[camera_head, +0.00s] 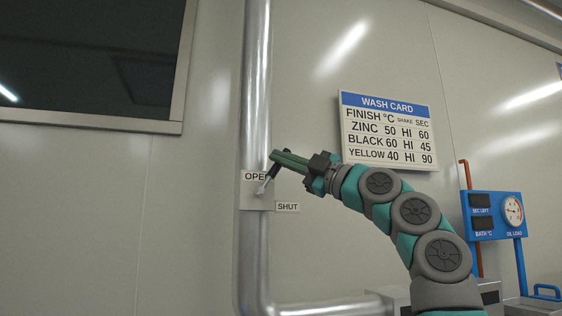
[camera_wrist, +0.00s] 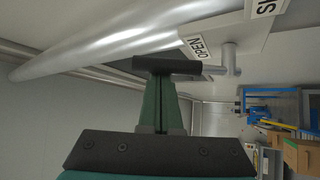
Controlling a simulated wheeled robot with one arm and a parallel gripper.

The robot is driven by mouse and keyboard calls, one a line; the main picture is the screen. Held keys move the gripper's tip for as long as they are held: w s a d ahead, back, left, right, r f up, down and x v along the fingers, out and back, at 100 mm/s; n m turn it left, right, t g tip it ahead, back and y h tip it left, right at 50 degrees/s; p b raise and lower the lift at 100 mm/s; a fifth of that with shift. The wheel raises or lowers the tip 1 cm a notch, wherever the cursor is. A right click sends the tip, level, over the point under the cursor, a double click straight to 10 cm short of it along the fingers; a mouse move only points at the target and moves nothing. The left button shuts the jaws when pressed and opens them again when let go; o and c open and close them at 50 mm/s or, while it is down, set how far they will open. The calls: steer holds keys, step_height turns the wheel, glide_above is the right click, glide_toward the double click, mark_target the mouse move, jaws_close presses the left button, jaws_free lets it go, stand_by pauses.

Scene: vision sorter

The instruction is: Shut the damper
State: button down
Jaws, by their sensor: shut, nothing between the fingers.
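The damper lever has a black grip (camera_head: 273,172) and a pale metal stem. Its pivot is on a plate (camera_head: 250,200) on the vertical metal duct (camera_head: 255,90). The lever slants up and right from the pivot, beside the "OPEN" label (camera_head: 254,176). The "SHUT" label (camera_head: 288,207) is lower right. My gripper (camera_head: 275,156) is shut and empty, its green fingers crossing the lever's upper end. In the wrist view the black grip (camera_wrist: 168,65) lies across my fingertips (camera_wrist: 160,75); I cannot tell whether they touch. Part of the grip is hidden in the head view.
A wash card (camera_head: 388,128) hangs on the wall behind my arm. A blue gauge panel (camera_head: 494,215) stands at right, with an orange pipe (camera_head: 466,175). A dark window (camera_head: 90,60) is at upper left.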

steer(key=d+f+m+t+h+b, duration=0.1)
steer(key=m+t+h+b, duration=0.3)
steer(key=m, duration=0.5)
steer(key=w+d+f+m+t+h+b, duration=0.1)
steer(key=f+m+t+h+b, duration=0.3)
steer(key=m+t+b, duration=0.5)
steer(key=shift+d+f+t+b, duration=0.3)
steer(key=shift+d+b, duration=0.45)
steer(key=shift+b, duration=0.55)
steer(key=shift+d+f+m+t+h+b, duration=0.15)
steer(key=shift+m+t+h+b, duration=0.25)
steer(key=shift+m+h, duration=0.5)
steer(key=shift+w+f+b, duration=0.15)
steer(key=shift+f+b, duration=0.35)
steer(key=shift+b, duration=0.1)
